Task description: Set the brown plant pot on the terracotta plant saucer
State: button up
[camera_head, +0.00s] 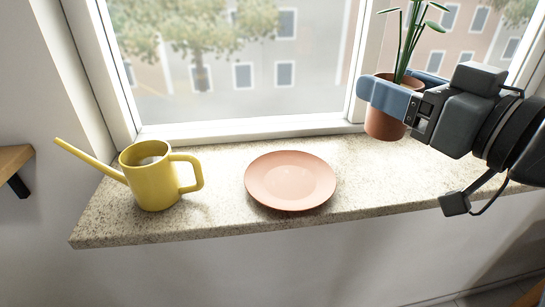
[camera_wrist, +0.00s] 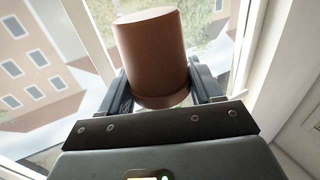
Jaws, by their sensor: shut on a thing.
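The brown plant pot (camera_head: 384,125) with a green plant in it is at the right of the head view, upright near the window frame. My gripper (camera_head: 388,97) is shut on the pot near its rim, with blue fingers around it. The pot also fills the upper middle of the wrist view (camera_wrist: 152,50), between the two fingers (camera_wrist: 158,95). I cannot tell surely whether its base is clear of the sill. The terracotta plant saucer (camera_head: 290,180) lies flat and empty on the sill, left of the pot and nearer the front edge.
A yellow watering can (camera_head: 150,185) stands on the speckled stone sill (camera_head: 225,205) left of the saucer, its spout pointing left. The window (camera_head: 240,125) runs along the back of the sill. The sill between pot and saucer is clear.

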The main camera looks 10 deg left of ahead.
jog(key=shift+w+a+f, duration=0.3)
jog(key=shift+a+f, duration=1.5)
jog(key=shift+a, duration=0.25)
jog(key=shift+w+a+f, duration=0.25)
jog(key=shift+a+f, duration=1.55)
jog(key=shift+a, duration=0.2)
jog(key=shift+w+a+f, duration=0.3)
jog(key=shift+a+f, duration=1.5)
jog(key=shift+a, duration=0.25)
jog(key=shift+f, duration=0.1)
jog(key=shift+f, duration=0.15)
jog(key=o, duration=1.2)
jog(key=shift+r, duration=0.2)
jog(key=b+v, duration=0.1)
jog(key=v, duration=1.1)
